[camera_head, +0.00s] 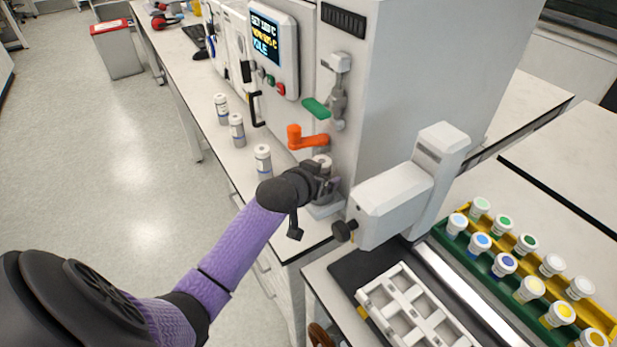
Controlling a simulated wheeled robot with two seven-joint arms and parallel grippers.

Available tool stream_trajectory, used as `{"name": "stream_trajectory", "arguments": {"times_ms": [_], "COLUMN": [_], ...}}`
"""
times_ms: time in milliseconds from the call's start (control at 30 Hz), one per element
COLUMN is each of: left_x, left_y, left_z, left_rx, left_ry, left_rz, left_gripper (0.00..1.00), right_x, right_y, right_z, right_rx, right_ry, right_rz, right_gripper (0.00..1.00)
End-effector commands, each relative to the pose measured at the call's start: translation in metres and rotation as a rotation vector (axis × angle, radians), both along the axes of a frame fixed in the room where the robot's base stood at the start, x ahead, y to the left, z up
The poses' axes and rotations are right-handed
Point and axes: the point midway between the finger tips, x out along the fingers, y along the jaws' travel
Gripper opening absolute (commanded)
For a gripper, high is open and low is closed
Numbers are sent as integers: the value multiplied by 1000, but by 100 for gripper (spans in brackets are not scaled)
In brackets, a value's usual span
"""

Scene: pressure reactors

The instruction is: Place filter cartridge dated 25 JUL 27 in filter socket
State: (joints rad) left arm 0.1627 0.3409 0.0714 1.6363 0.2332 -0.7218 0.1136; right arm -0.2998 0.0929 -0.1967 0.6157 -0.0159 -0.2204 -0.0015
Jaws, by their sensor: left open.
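Three white and grey filter cartridges stand upright in a row on the bench: a far one (222,109), a middle one (237,131) and a near one (263,161). Their date labels are too small to read. Another pale cartridge top (322,160) shows just behind my left gripper (325,182), by the front of the reactor. The grey-white filter socket (324,210) seems to be the block under the gripper. The open left gripper hides most of this cartridge, so I cannot tell whether it is seated or touched. My right gripper is not in view.
The reactor cabinet (390,90) has an orange handle (307,138) and a green handle (316,108) just above the gripper. A white instrument (392,205), a white rack (410,305) and a green-yellow rack of capped vials (480,262) stand at right.

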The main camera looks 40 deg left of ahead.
Motion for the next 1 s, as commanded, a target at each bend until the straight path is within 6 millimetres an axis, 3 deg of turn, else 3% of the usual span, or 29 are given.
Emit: {"name": "stream_trajectory", "arguments": {"times_ms": [200,400,1000], "left_x": [-51,-85,-92], "left_y": [-6,-11,-11], "left_z": [33,50,52], "left_rx": [2,0,0], "left_ry": [0,0,-1], "left_rz": [-1,0,0], "left_gripper": [93,93,93], "right_x": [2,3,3], "right_y": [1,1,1], "right_z": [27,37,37], "right_rx": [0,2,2], "right_ry": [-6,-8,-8], "right_rz": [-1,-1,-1], "right_gripper": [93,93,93]}}
